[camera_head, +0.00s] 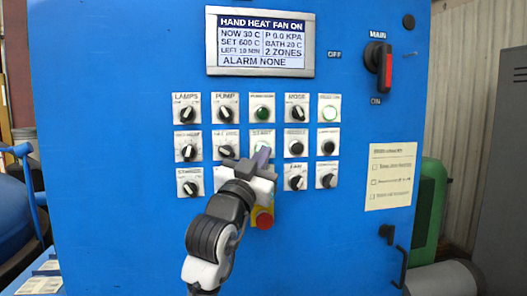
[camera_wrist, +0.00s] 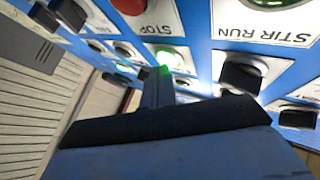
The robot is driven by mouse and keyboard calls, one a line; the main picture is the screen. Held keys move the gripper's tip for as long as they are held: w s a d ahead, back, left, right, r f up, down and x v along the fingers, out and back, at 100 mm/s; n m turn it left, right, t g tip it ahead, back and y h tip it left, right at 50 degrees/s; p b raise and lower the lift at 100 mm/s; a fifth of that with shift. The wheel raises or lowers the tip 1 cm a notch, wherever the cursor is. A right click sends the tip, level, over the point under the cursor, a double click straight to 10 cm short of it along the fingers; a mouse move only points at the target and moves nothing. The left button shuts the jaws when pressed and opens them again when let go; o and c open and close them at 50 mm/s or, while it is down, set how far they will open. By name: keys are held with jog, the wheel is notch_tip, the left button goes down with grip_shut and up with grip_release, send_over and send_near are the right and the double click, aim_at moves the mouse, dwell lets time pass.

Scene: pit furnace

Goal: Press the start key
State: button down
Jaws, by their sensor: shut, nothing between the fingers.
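The blue control panel (camera_head: 100,90) carries rows of knobs and keys on white plates. My gripper (camera_head: 262,157) is shut and empty, its fingertips at the middle column of the panel, in front of a key plate (camera_head: 262,134) that shows a green glow. That plate's label is too small to read, so I cannot confirm it is the start key. In the wrist view, my closed fingertips (camera_wrist: 160,74) are at or very close to a green-lit key (camera_wrist: 170,58); I cannot tell whether they touch it. My gripper hides part of the lower rows.
The display (camera_head: 260,42) reads "HAND HEAT FAN ON" and "ALARM NONE". A red emergency button (camera_head: 264,219) sits below my gripper. The main switch (camera_head: 384,66) has a red handle. A red stop key (camera_wrist: 128,5) and a "STIR RUN" plate (camera_wrist: 265,28) show in the wrist view.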

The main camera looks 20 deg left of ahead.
jog(key=shift+s+d, duration=0.45)
jog(key=shift+s, duration=0.2)
jog(key=shift+s+d+b, duration=0.25)
jog(key=shift+s+d, duration=0.45)
jog(key=shift+s, duration=0.35)
jog(key=shift+s+d+b, duration=0.2)
jog(key=shift+s+d, duration=0.5)
jog(key=shift+s, duration=0.3)
